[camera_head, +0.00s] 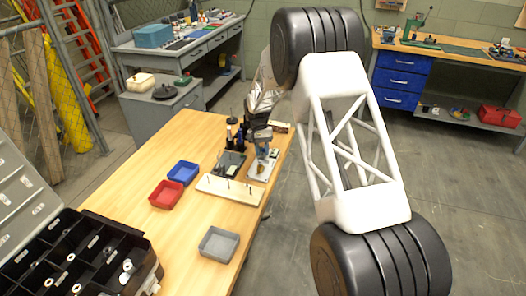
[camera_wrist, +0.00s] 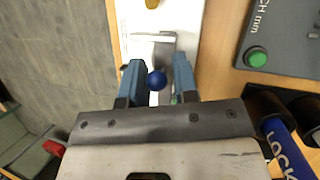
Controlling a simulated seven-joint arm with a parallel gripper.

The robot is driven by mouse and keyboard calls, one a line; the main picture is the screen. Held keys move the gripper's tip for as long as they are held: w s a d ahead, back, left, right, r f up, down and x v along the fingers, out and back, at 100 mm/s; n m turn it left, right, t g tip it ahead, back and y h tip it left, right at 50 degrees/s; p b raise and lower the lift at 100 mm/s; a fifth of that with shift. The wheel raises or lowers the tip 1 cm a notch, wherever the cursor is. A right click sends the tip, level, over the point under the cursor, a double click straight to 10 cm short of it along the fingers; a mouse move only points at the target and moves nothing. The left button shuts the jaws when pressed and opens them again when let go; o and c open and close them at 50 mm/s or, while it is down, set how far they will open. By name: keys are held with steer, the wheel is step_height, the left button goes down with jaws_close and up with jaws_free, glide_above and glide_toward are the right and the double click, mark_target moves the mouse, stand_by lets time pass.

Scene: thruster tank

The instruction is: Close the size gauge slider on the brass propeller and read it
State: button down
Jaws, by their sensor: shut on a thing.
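The size gauge (camera_wrist: 187,22) is a pale plate with a grey metal slider jaw (camera_wrist: 155,42), seen at the top of the wrist view. A blue ball knob (camera_wrist: 157,78) stands on the slider. My gripper (camera_wrist: 157,76) has its blue fingers on either side of this knob and is shut on it. A brass-coloured piece (camera_wrist: 152,3), perhaps the propeller, shows at the top edge, cut off; whether the jaw touches it I cannot tell. In the head view the gauge (camera_head: 262,168) is at the table's right edge, partly hidden by my gripper (camera_head: 262,148).
A grey box with a green button (camera_wrist: 256,57) and "mm" lettering lies right of the gauge. A dark-and-blue cylinder (camera_wrist: 285,145) is near my gripper's right side. A peg board (camera_head: 228,190), red (camera_head: 166,195), blue (camera_head: 183,173) and grey trays (camera_head: 218,244) stand on the table.

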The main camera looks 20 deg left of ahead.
steer(key=shift+s+d, duration=0.1)
steer(key=shift+d, duration=0.2)
steer(key=shift+s+d, duration=0.1)
steer(key=shift+s, duration=0.75)
steer(key=shift+f, duration=0.1)
steer(key=c, duration=1)
jaws_free()
steer(key=shift+w+a+r, duration=0.15)
steer(key=shift+a+r, duration=0.15)
steer(key=shift+r, duration=0.15)
steer(key=v, duration=0.7)
steer(key=shift+d, duration=0.1)
